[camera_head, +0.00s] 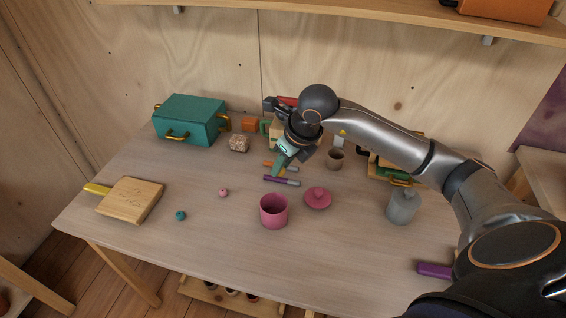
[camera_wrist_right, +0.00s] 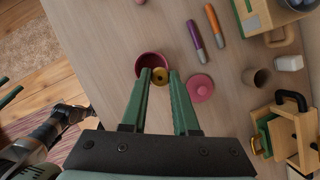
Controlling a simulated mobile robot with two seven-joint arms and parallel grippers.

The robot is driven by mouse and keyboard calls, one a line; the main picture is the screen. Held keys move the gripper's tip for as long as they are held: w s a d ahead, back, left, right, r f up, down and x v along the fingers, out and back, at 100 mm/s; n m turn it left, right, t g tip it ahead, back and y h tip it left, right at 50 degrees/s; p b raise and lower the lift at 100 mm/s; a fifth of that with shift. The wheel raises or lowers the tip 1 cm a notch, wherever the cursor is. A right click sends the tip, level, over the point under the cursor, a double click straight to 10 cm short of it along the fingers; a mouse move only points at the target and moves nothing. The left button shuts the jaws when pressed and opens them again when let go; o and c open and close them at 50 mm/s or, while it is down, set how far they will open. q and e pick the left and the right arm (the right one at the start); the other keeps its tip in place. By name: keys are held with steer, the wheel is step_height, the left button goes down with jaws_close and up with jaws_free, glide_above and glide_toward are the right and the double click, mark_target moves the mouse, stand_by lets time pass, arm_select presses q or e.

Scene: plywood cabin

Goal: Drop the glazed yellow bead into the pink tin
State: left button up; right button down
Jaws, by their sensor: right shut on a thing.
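The pink tin (camera_head: 274,217) stands open on the table, with its pink lid (camera_head: 317,199) lying beside it to the right. My right gripper (camera_head: 277,172) is above the table, behind the tin in the head view. In the right wrist view its green fingers (camera_wrist_right: 160,76) are shut on the glazed yellow bead (camera_wrist_right: 160,79). The bead appears in front of the tin's opening (camera_wrist_right: 150,61) there, and the lid (camera_wrist_right: 200,88) is right of the fingers. The bead is hidden in the head view. My left gripper is not seen in the head view.
Orange and purple markers (camera_head: 282,181) lie behind the tin. A pink bead (camera_head: 223,193), a teal bead (camera_head: 181,215) and a wooden board (camera_head: 130,199) are to the left. A teal box (camera_head: 188,120) stands at the back; a grey canister (camera_head: 402,206) stands right.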

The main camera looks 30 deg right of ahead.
step_height(320, 180, down, 6)
steer(key=b, duration=0.3)
steer(key=shift+r, duration=0.15)
steer(key=c, duration=0.6)
jaws_free()
steer(key=v, duration=1.2)
steer(key=shift+r+b, duration=0.25)
steer(key=shift+b, duration=0.15)
steer(key=shift+s, duration=0.15)
